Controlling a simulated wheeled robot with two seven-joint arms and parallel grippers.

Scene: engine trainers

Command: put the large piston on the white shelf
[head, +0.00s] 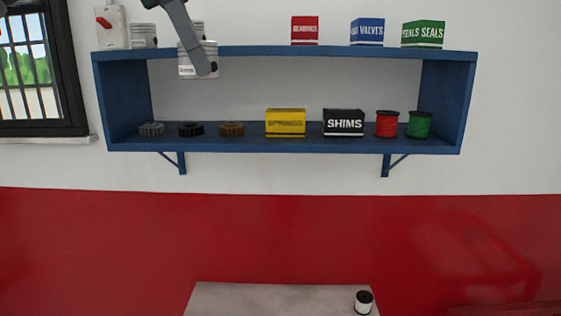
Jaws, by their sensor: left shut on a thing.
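My left gripper (207,62) reaches in from the top left and is shut on the large piston (188,72), a pale metal cylinder with ring grooves near its top. The piston is upright in front of the top board of the blue shelf (300,50) and covers part of it. It looks bigger than the grey piston (143,36) standing on that board to the left. Another piston (197,27) shows partly behind my gripper. No white shelf is in view. My right gripper is not in view.
Gears, a yellow box (285,122), SHIMS box (343,122) and spools fill the lower board. The top board's middle is clear.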

